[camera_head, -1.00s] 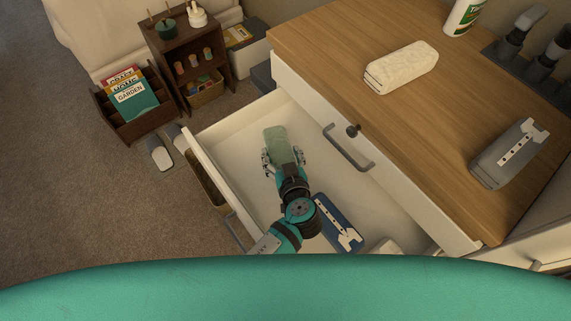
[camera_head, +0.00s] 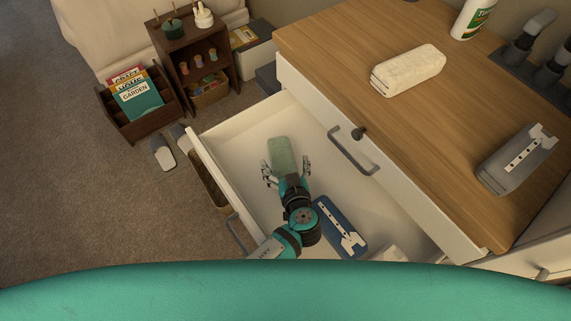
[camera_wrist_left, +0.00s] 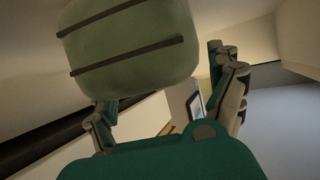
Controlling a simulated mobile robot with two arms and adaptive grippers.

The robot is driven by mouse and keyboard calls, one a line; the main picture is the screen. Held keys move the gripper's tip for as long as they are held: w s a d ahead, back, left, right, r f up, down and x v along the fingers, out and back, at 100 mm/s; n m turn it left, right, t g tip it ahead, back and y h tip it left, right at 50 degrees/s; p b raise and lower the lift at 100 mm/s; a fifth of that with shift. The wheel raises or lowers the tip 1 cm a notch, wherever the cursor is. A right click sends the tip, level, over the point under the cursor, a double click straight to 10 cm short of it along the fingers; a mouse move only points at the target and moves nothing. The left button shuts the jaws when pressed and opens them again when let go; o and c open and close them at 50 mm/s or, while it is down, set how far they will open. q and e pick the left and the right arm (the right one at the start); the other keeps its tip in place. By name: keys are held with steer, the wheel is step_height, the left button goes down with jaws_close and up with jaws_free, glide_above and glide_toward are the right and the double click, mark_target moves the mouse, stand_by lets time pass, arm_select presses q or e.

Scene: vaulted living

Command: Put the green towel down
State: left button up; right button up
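The green towel (camera_head: 283,153) is a folded pale green bundle inside the open drawer, toward its left part. It also shows large in the left wrist view (camera_wrist_left: 135,40), with two dark stripes across it. My left gripper (camera_head: 286,167) is inside the drawer at the towel's near end. Its fingers are spread wide, one on each side, with gaps to the towel. I cannot tell exactly whether the towel's whole underside rests on the drawer floor. My right gripper is not in view.
The white drawer (camera_head: 240,124) also holds a blue boxy item (camera_head: 340,226). A magazine rack (camera_head: 140,105) and small shelf (camera_head: 190,50) stand on the floor.

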arm_select(q)
steer(key=shift+r, duration=0.2)
steer(key=shift+s+d, duration=0.1)
steer(key=shift+s, duration=0.2)
steer(key=v, duration=1.1)
steer(key=shift+s+b, duration=0.2)
steer(key=shift+b, duration=0.25)
steer(key=shift+r, duration=0.15)
